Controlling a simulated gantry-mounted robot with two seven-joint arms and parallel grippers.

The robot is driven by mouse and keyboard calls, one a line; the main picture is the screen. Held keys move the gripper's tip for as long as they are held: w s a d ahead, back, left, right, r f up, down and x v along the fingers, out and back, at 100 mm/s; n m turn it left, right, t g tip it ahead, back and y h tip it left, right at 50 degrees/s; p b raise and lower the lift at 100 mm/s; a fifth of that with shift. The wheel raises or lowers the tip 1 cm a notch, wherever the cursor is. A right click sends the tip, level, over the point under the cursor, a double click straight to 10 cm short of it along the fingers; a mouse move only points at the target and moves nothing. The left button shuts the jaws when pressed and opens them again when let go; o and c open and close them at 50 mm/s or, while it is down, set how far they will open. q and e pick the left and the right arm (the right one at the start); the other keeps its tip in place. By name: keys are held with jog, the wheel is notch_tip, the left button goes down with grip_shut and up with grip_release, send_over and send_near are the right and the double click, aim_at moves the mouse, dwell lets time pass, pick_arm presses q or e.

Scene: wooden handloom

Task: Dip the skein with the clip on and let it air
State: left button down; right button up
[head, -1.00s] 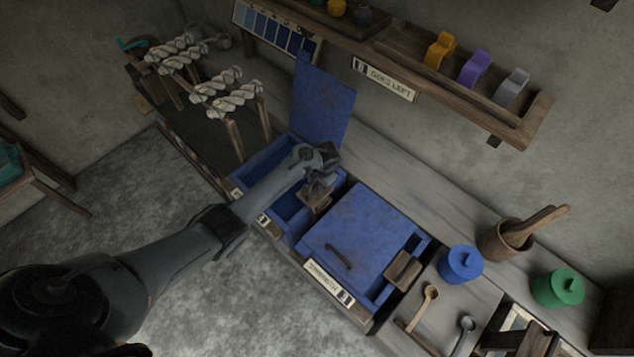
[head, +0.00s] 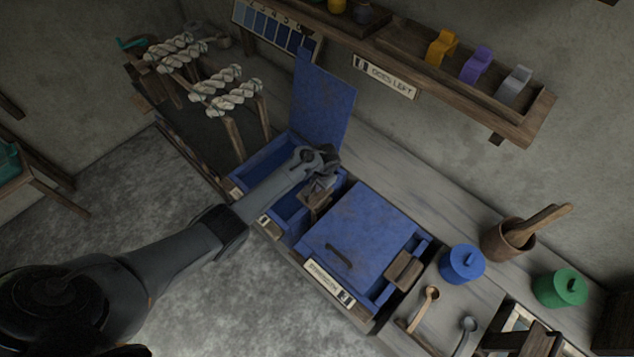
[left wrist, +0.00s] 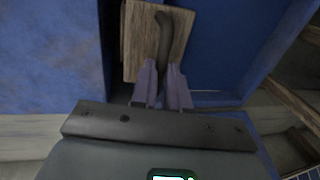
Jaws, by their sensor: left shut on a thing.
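My left gripper (head: 322,180) is over the blue vat (head: 285,207), whose lid (head: 322,100) stands raised behind it. In the left wrist view its fingers (left wrist: 162,90) are shut on the dark curved handle of a small wooden block (left wrist: 140,40). The block also shows below the gripper in the head view (head: 318,200). Pale twisted skeins hang on wooden racks at the upper left, on a farther rack (head: 176,53) and a nearer one (head: 225,92). I cannot make out a clip on any skein. My right gripper is out of view.
A closed blue lid (head: 362,235) covers the neighbouring vat, with a wooden piece (head: 404,270) beside it. A blue jar (head: 461,265), green jar (head: 560,288), mortar (head: 508,240) and spoons (head: 425,308) stand rightward. Yellow (head: 441,49), purple (head: 476,66) and grey (head: 514,85) pieces sit on the shelf.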

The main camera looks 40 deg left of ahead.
pick_arm(q)
notch_tip(320, 180, down, 3)
jog(key=shift+r+b, duration=0.1)
jog(key=shift+b, duration=0.4)
jog(key=shift+s, duration=0.1)
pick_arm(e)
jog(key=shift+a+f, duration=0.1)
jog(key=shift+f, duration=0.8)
pick_arm(q)
jog(key=c, duration=1.1)
grip_release()
jog(key=shift+c, duration=0.2)
jog(key=shift+r, duration=0.15)
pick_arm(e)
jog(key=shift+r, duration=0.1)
pick_arm(q)
jog(key=shift+d+r+p, duration=0.35)
jog(key=shift+r+p, duration=0.2)
jog(key=shift+r, duration=1.2)
jog(key=shift+d+r+p, duration=0.35)
jog(key=shift+r+p, duration=0.15)
jog(key=shift+r, duration=1.2)
jog(key=shift+d+r+p, duration=0.35)
jog(key=shift+r+p, duration=0.2)
jog(key=shift+r, duration=1.2)
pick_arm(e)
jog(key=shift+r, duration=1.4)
